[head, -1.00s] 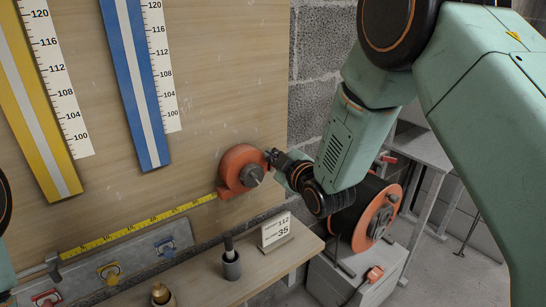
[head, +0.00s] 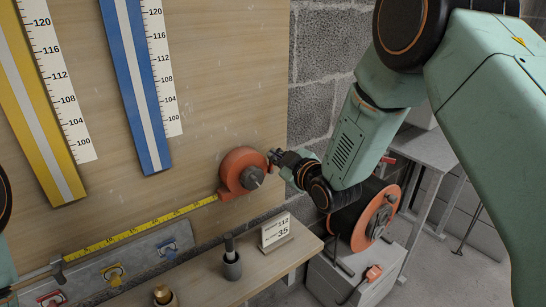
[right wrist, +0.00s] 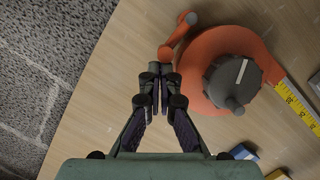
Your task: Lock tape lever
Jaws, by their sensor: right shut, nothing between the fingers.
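The orange tape case (head: 239,168) is mounted on the wooden board, with a grey round knob (right wrist: 232,80) on its face. The orange lever (right wrist: 178,36) stands out from the case's side, with a rounded knob at each end. The yellow tape (head: 140,229) runs from the case down to the left. My right gripper (right wrist: 160,78) is shut and empty, its fingertips just below the lever's near end. I cannot tell whether they touch. In the head view the right gripper (head: 277,160) is beside the case's right side. Only a bit of my left arm shows at the left edge.
A yellow strip (head: 35,110) and a blue strip (head: 135,85) with scales hang on the board. A shelf below holds a number card (head: 275,232) and a dark-handled tool in a grey cup (head: 231,262). A cable reel (head: 375,220) stands behind my right arm.

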